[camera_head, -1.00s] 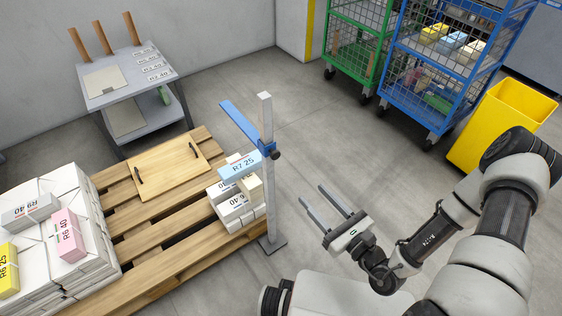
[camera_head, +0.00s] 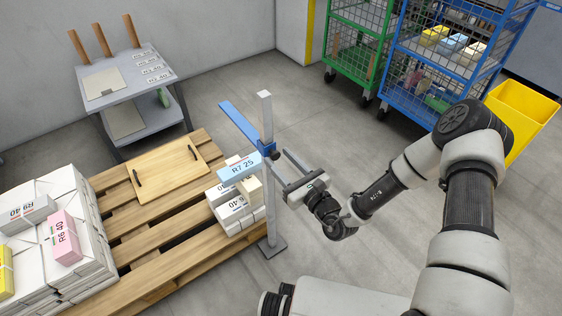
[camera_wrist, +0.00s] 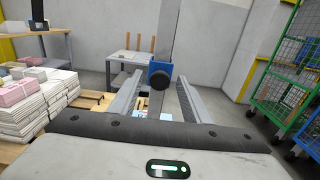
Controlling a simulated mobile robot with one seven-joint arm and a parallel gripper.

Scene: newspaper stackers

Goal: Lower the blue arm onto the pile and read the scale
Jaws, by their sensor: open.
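The blue arm (camera_head: 238,120) sticks out from a blue collar on an upright grey post (camera_head: 270,205), above the pile (camera_head: 232,208) of small bundles. A light-blue bundle marked R7 25 (camera_head: 238,171) lies on top of the pile, below the arm. A black knob (camera_head: 275,155) sits on the collar; it also shows in the wrist view (camera_wrist: 160,79). My gripper (camera_head: 279,161) is open and empty, its fingers pointing at the collar. In the wrist view the knob appears between the fingertips (camera_wrist: 160,88); contact cannot be told. No scale marks are readable.
The pile and a wooden board (camera_head: 170,172) rest on a pallet (camera_head: 150,262), with white stacks (camera_head: 85,285) at its left. A grey table (camera_head: 128,82) stands behind. Green (camera_head: 362,40) and blue (camera_head: 430,85) cage carts and a yellow bin (camera_head: 520,115) stand right. Floor between is clear.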

